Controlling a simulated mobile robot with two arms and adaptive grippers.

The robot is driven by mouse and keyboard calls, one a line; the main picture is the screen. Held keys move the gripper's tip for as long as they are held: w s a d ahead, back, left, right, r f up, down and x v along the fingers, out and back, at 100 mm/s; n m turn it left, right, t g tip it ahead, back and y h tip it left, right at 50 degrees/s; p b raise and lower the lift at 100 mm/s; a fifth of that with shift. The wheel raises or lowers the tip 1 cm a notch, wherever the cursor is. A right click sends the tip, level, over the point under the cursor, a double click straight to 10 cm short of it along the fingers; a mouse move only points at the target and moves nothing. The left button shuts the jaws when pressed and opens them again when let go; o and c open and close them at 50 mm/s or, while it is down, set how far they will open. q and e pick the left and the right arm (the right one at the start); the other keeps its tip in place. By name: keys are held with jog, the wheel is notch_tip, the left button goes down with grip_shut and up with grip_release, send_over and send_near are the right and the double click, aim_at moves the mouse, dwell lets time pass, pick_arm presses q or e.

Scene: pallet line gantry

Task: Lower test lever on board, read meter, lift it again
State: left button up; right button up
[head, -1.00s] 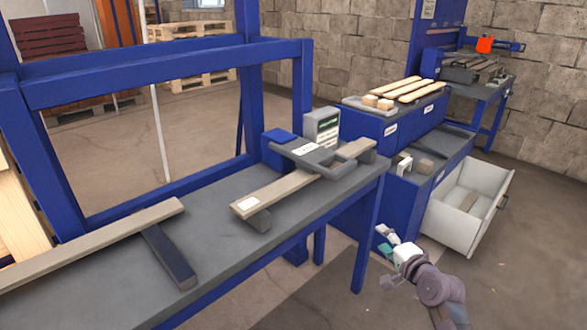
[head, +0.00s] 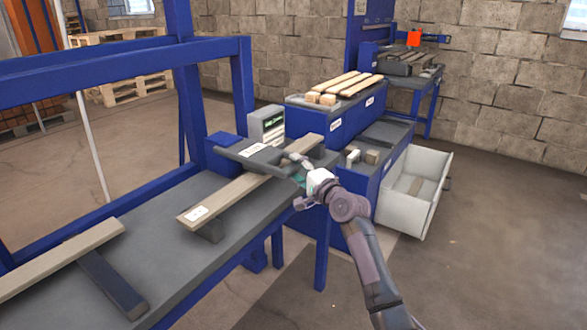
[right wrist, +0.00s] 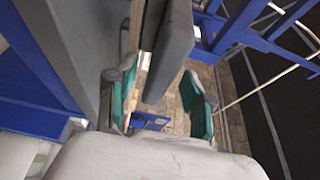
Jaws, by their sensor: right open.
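The board (head: 228,202) is a pale wooden plank with a white label, lying along the grey bench. The dark grey test lever (head: 252,154) lies across and above it, bearing a white tag. The meter (head: 267,122) is a pale box with a dark green face behind the lever; its reading is too small to make out. My right gripper (head: 301,172) is open at the lever's right end. In the right wrist view a dark grey bar, apparently the lever (right wrist: 168,55), reaches between the teal fingers without being gripped. My left gripper is not in view.
A blue frame (head: 120,85) stands behind the bench (head: 160,240). Blue cabinets (head: 335,125) with slats on top stand beyond my right arm, with an open white drawer (head: 410,190). Another plank (head: 60,258) lies at the bench's left. Floor at right is clear.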

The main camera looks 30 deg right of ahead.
jog(key=shift+w, duration=0.95)
jog(key=shift+c, duration=0.2)
grip_shut()
